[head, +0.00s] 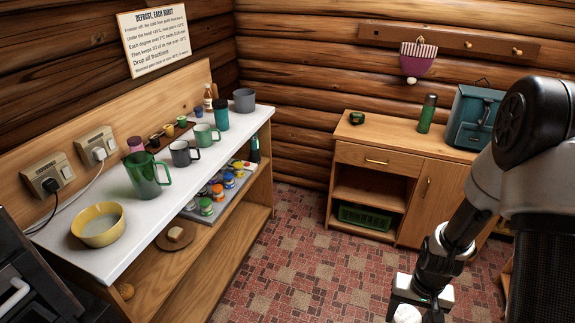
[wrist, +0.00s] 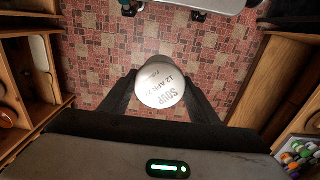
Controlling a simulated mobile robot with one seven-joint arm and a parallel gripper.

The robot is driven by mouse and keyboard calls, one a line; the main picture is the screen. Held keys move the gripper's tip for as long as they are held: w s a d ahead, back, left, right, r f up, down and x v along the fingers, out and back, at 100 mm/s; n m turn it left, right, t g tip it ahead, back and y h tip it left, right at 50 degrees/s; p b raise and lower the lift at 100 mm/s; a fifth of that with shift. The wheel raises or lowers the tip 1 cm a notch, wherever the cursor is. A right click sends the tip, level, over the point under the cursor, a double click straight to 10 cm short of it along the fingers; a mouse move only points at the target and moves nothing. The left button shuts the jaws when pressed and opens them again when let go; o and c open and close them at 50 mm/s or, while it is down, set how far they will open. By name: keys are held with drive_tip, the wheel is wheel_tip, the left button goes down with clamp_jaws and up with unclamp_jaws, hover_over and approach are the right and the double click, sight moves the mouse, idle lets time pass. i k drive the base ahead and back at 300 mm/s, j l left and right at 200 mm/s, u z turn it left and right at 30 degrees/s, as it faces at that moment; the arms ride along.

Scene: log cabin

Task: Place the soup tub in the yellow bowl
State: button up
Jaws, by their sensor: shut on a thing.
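My gripper (wrist: 160,98) is shut on the soup tub (wrist: 160,88), a white round tub with "SOUP" and a date on its lid, seen from above between the two fingers in the wrist view. In the head view the gripper is at the bottom right, and the white tub (head: 407,314) shows at the bottom edge, partly cut off. It is held over the floor, well away from the counter. The yellow bowl (head: 98,225) sits upright on the white counter at the left of the head view. The wrist view does not show the bowl.
On the white counter (head: 123,262) a green jug (head: 146,175) stands just behind the bowl, with several mugs and a grey pot (head: 244,100) farther back. Sockets with cables (head: 48,183) are on the backboard. The tiled floor (head: 290,250) between counter and cabinet (head: 385,175) is clear.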

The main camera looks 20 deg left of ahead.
sight(101, 226)
drive_tip(key=i+u, duration=0.45)
drive_tip(key=i+l+u, duration=0.15)
drive_tip(key=i+u, duration=0.3)
drive_tip(key=i, duration=0.15)
drive_tip(key=i+j+u, duration=0.1)
drive_tip(key=u, duration=0.4)
drive_tip(key=i+u, duration=0.55)
drive_tip(key=u, duration=0.4)
